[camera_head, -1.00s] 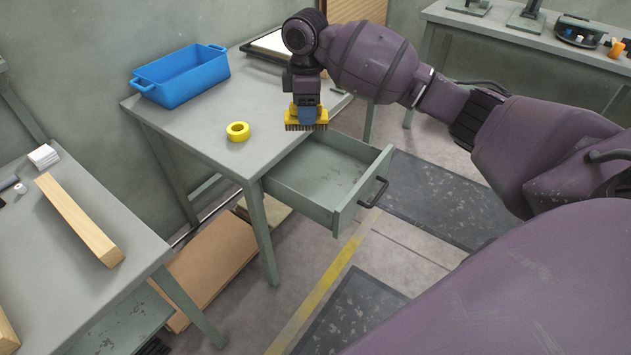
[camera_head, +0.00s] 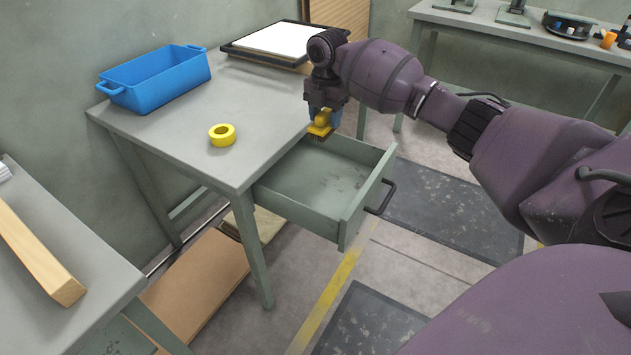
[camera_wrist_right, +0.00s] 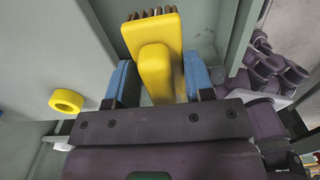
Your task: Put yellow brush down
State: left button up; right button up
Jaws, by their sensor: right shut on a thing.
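The yellow brush (camera_head: 321,126) is between the blue-padded fingers of my right gripper (camera_head: 324,115), which is shut on it. The brush is over the back part of the open drawer (camera_head: 327,179), near the table edge; whether it touches anything is hard to tell. In the right wrist view the brush (camera_wrist_right: 156,58) shows its yellow body and handle, with brown bristles at the far end, between the blue fingers of the right gripper (camera_wrist_right: 154,85). The drawer interior (camera_wrist_right: 205,30) shows behind it. My left gripper is not in view.
The drawer looks empty. On the grey table (camera_head: 190,140) are a yellow tape roll (camera_head: 222,135), a blue bin (camera_head: 155,80) and a white board with a dark frame (camera_head: 280,42). A wooden beam (camera_head: 35,255) lies on the left table.

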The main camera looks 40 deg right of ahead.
notch_tip(320, 180, down, 14)
jog(key=b, duration=0.3)
jog(key=shift+f, duration=0.25)
notch_tip(320, 180, down, 5)
jog(key=shift+s+f+b, duration=0.1)
jog(key=shift+b, duration=0.75)
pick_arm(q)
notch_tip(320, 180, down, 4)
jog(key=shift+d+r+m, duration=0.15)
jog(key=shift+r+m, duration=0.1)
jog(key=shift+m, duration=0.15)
pick_arm(e)
jog(key=o, duration=0.9)
